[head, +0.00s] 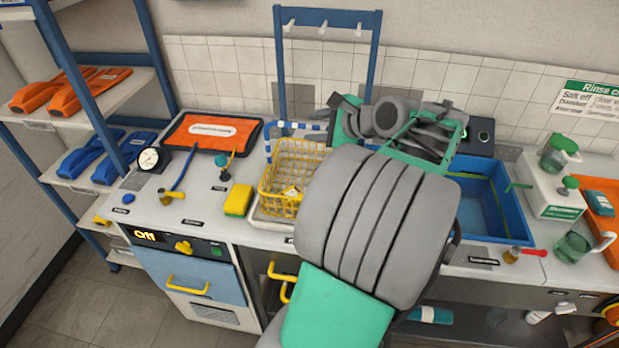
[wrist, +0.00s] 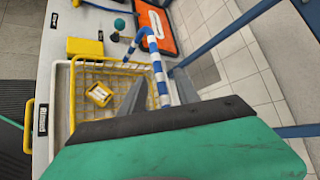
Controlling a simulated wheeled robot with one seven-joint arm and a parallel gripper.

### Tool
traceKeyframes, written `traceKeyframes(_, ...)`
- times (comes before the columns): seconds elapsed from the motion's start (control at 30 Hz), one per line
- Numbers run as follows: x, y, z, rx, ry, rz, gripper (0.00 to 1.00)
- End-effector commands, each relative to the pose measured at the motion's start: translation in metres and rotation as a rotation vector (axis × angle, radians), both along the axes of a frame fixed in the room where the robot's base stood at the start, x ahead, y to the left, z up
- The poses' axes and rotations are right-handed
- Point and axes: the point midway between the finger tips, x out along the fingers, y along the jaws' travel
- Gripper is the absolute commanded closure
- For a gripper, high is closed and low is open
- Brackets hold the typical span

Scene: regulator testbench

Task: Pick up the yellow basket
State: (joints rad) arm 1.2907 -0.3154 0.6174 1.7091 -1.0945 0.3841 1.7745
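The yellow wire basket (head: 291,178) stands on a white tray on the counter, left of my arm. It has a blue-and-white striped handle (head: 298,126) and holds a small yellow block with a pale label. In the wrist view the basket (wrist: 113,68) is on the left, and its striped handle (wrist: 157,66) runs down between my gripper's two grey fingers. My gripper (wrist: 156,92) is open, with gaps between the fingers and the handle. The handle's near end is hidden behind the gripper body. In the head view my arm hides the fingertips and the basket's right side.
A yellow sponge (head: 238,200) sits just left of the basket. A blue rack frame (head: 281,70) rises behind the basket. A blue sink (head: 482,207) is right of my arm.

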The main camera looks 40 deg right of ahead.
Motion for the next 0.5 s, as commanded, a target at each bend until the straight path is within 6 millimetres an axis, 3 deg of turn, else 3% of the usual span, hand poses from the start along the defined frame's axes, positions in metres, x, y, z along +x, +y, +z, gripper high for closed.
traceKeyframes(0.13,0.019,0.001,-0.012,0.001,0.0,0.003,0.62)
traceKeyframes(0.37,0.021,0.0,-0.013,-0.001,0.001,0.0,0.62)
traceKeyframes(0.5,0.021,0.0,-0.013,-0.002,0.001,0.0,0.73)
